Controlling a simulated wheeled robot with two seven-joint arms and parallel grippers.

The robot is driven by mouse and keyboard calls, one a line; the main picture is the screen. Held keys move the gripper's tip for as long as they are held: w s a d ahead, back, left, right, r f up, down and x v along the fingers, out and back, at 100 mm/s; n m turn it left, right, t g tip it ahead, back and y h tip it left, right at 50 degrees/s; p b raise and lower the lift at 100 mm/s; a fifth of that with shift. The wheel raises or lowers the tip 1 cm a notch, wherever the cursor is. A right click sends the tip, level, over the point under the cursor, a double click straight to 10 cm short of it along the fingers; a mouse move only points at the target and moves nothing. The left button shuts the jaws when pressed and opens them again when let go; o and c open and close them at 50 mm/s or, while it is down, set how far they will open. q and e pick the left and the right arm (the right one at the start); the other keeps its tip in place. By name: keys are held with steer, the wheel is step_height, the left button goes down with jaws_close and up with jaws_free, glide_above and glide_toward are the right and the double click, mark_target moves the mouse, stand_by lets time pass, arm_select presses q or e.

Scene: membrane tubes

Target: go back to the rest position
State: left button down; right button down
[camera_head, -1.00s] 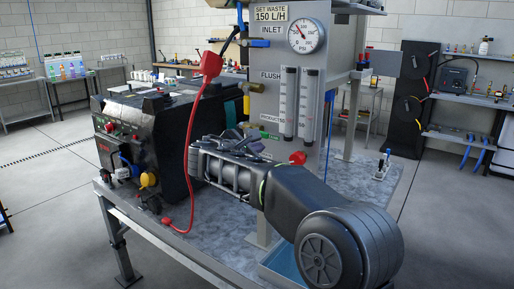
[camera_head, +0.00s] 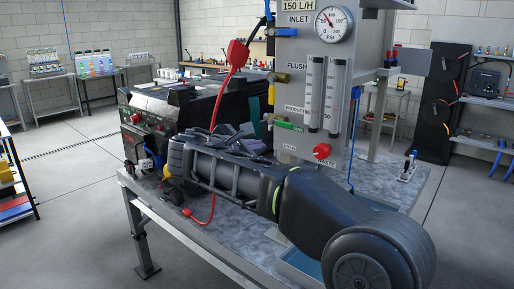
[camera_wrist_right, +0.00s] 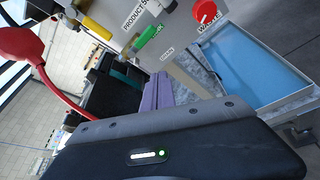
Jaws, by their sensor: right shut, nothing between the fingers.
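My right arm reaches in from the lower right of the head view, low over the grey bench. My right gripper (camera_head: 240,138) shows behind the forearm, partly hidden by it. Its dark grey and purple fingers are together with nothing between them. The fingers also show in the wrist view (camera_wrist_right: 158,92), pointing toward the panel's lower part. My left gripper is not in view.
The bench (camera_head: 390,182) carries a grey panel (camera_head: 292,92) with gauge and flow tubes, a red knob (camera_head: 322,151) and a dark machine (camera_head: 150,120). A red hose connector (camera_head: 238,53) hangs close by; its hose passes behind my forearm. A blue tray (camera_wrist_right: 245,72) lies beside the panel.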

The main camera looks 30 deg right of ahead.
stand_by(0.3)
steer(key=w+a+f+t+y, duration=0.1)
steer(key=w+a+f+y, duration=0.25)
steer(key=a+f, duration=0.35)
steer(key=w+a+f+t+y, duration=0.2)
steer(key=w+a+f+y, duration=0.1)
steer(key=a+f+y, duration=0.3)
steer(key=s+a+f+m+g+y, duration=0.2)
steer(key=s+a+f+y, duration=0.1)
steer(key=a+f, duration=0.7)
steer(key=s+a+f+m+g+y, duration=0.1)
steer(key=s+a+f+m+y, duration=0.15)
steer(key=a+f, duration=0.75)
steer(key=s+a+f+m+g+y, duration=0.1)
steer(key=s+f+m, duration=0.4)
steer(key=f, duration=0.5)
steer(key=s+f+m+g+y, duration=0.1)
steer(key=s+f+m, duration=0.2)
steer(key=s+f, duration=0.55)
steer(key=s+d+f+m+g, duration=0.1)
steer(key=s+f+m+g, duration=0.1)
steer(key=s+f, duration=0.4)
steer(key=s+d+f+m+g, duration=0.1)
steer(key=s+f+m, duration=0.3)
steer(key=s, duration=0.8)
steer(key=shift+s+f+g, duration=0.35)
steer(key=shift+f+g, duration=0.35)
steer(key=shift+f, duration=0.25)
